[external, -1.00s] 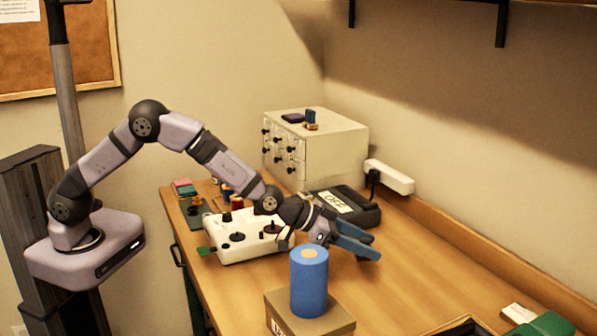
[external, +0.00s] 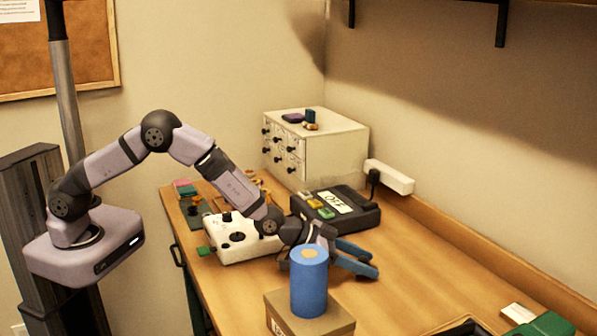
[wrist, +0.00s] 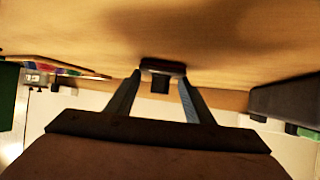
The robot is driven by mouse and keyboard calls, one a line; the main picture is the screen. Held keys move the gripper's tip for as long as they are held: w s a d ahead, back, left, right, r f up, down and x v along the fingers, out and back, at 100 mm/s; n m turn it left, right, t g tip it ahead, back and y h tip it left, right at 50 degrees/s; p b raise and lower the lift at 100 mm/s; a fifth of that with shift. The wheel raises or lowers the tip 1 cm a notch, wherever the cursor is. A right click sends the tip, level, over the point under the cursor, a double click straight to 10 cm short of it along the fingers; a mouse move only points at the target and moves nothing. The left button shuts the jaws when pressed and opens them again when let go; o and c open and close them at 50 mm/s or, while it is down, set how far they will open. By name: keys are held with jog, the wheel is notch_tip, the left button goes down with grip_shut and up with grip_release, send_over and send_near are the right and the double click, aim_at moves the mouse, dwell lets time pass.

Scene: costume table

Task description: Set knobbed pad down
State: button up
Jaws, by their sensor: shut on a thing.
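The knobbed pad (wrist: 163,66) is a small dark slab with a dark block-like knob facing my wrist camera. It is between the tips of my gripper (wrist: 161,76), whose two blue fingers are shut on it. Bare wooden table lies beyond the pad in the wrist view; I cannot tell whether the pad touches it. In the external view my gripper (external: 374,260) is low over the table, behind and right of the blue cylinder, and the pad cannot be made out there.
The blue cylinder (external: 309,283) stands on a cardboard box (external: 340,319) in front of my gripper. A white box with dark knobs (external: 222,231) is to the left. A dark device marked OFF (external: 362,216) is behind.

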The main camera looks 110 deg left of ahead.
jog(key=shift+f, duration=0.2)
jog(key=o, duration=1)
jog(key=shift+r, duration=0.1)
jog(key=shift+r, duration=0.2)
jog(key=shift+b+v, duration=1.15)
jog(key=shift+v, duration=4.8)
jog(key=shift+f, duration=0.1)
